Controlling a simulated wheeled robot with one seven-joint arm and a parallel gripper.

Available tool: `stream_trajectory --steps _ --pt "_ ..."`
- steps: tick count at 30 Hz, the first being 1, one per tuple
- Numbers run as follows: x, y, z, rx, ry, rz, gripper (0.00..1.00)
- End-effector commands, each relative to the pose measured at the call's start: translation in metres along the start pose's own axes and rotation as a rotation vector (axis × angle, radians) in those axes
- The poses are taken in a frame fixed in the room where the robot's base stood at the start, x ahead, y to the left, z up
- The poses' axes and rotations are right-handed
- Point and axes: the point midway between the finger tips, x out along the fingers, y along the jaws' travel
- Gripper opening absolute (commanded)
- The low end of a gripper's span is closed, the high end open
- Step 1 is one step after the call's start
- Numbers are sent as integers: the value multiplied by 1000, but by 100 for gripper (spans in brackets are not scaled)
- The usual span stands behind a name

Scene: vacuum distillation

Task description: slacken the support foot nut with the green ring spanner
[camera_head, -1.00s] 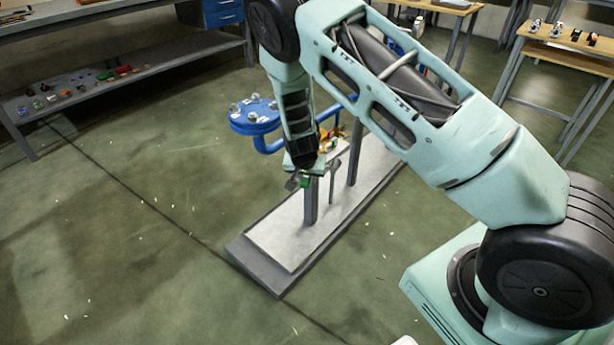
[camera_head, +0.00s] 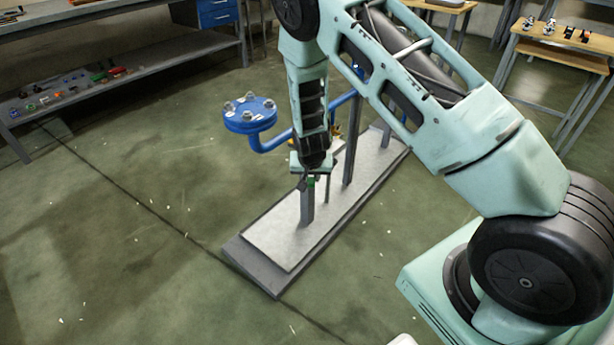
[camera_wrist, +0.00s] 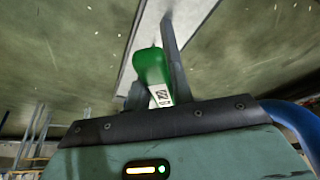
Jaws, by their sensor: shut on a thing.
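My gripper (camera_head: 310,182) is low over the grey plinth (camera_head: 290,241), beside the top of a short upright post (camera_head: 307,208). It is shut on the green ring spanner (camera_head: 311,182), of which only a small green patch shows in the head view. In the wrist view the spanner (camera_wrist: 152,68) is a green handle with a white printed label, pointing away from my wrist. Its ring end is not clear, and neither is the support foot nut. I cannot tell whether the ring is around the nut.
A blue pipe with a bolted flange (camera_head: 249,114) stands left of my forearm. A taller post (camera_head: 349,150) rises behind my gripper. A bench with a loaded lower shelf (camera_head: 120,80) is at the back left, and a wooden table (camera_head: 570,40) at the back right. The left floor is open.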

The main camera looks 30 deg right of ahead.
Motion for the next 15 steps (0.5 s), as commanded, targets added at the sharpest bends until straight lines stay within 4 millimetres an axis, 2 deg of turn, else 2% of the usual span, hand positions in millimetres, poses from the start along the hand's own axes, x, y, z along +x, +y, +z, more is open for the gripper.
stream_trajectory --steps 15 --pt "0 6 -1 -25 3 -12 0"
